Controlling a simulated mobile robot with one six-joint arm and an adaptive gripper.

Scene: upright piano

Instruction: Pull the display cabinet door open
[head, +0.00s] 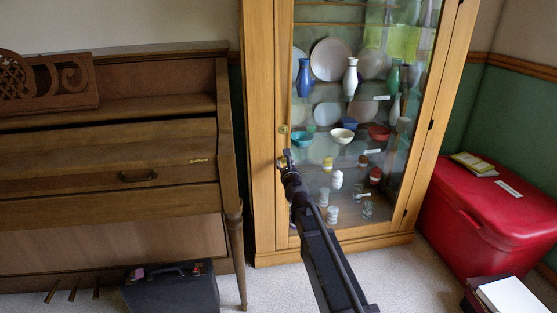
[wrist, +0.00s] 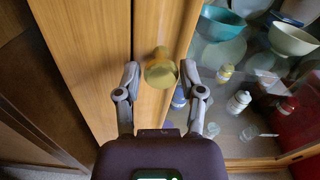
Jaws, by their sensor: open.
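The display cabinet (head: 261,150) has a wooden frame and a glass door (head: 408,130), which looks shut. A small round brass knob (head: 283,129) is on the left stile of the door. In the wrist view the knob (wrist: 161,70) is large and lies between the two fingers. My gripper (wrist: 160,72) is open, with one finger on each side of the knob and a visible gap to each. In the head view my gripper (head: 285,158) is in front of the door's left edge, and my arm hides part of the lower glass.
Plates, vases, bowls and small jars stand on shelves behind the glass. An upright piano (head: 150,150) is on the left, with a dark case (head: 170,290) on the floor before it. A red chest (head: 480,215) stands close by the cabinet's right side.

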